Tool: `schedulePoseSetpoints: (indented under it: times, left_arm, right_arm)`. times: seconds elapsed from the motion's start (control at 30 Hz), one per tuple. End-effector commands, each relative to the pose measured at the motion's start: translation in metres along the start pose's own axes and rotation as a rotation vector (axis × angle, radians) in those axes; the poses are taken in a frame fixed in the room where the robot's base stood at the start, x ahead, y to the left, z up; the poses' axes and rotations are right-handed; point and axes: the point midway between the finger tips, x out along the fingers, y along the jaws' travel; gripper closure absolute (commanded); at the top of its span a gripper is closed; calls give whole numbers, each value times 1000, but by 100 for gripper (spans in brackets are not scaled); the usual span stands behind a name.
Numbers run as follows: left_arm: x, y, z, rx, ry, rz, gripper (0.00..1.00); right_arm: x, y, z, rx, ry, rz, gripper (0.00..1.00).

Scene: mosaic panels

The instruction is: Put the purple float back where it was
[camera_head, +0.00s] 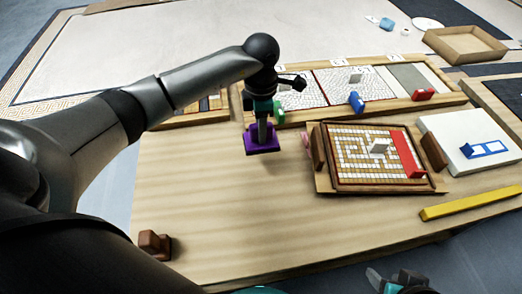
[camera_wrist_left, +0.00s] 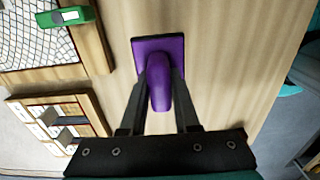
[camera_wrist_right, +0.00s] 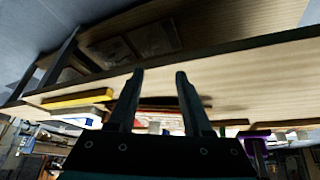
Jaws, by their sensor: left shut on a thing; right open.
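The purple float (camera_head: 262,142) has a flat square base and a raised handle. It is at the wooden table's surface, left of the mosaic panel; I cannot tell whether its base touches the wood. My left gripper (camera_head: 262,120) is shut on its handle from above. In the left wrist view the purple float (camera_wrist_left: 160,58) sits between the two fingers (camera_wrist_left: 160,92). My right gripper (camera_head: 392,284) is at the bottom edge of the head view, below the table's front edge. In the right wrist view its fingers (camera_wrist_right: 158,78) are apart with nothing between them.
A mosaic panel (camera_head: 350,187) in a wooden frame lies right of the float, with a red float (camera_head: 407,155). Behind stands a wooden rack with a green float (camera_head: 279,111) and a blue float (camera_head: 356,102). A brown block (camera_head: 154,244) is front left.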

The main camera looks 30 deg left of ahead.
Motion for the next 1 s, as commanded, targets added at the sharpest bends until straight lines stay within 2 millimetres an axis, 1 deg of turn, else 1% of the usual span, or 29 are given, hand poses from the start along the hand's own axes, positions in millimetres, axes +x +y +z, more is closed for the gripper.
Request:
schedulePoseSetpoints:
  times: [0.03,0.1,0.3,0.57,0.8,1.0]
  left_arm:
    - [10,0,0,0,-1,-1,100]
    - [20,0,0,1,-1,0,100]
    - [31,0,1,1,-2,0,100]
    - [38,0,1,0,-2,1,100]
    - [59,0,0,1,-2,0,100]
    - [71,0,1,0,-2,1,100]
  right_arm:
    - [6,-5,-3,-5,39,-12,50]
    - [9,-10,-10,-8,97,-27,50]
    - [16,-22,-23,-12,200,-56,50]
    - [20,-28,-29,-13,257,-71,50]
    - [27,-45,-42,-8,406,-117,50]
    - [27,-56,-51,1,511,-148,50]
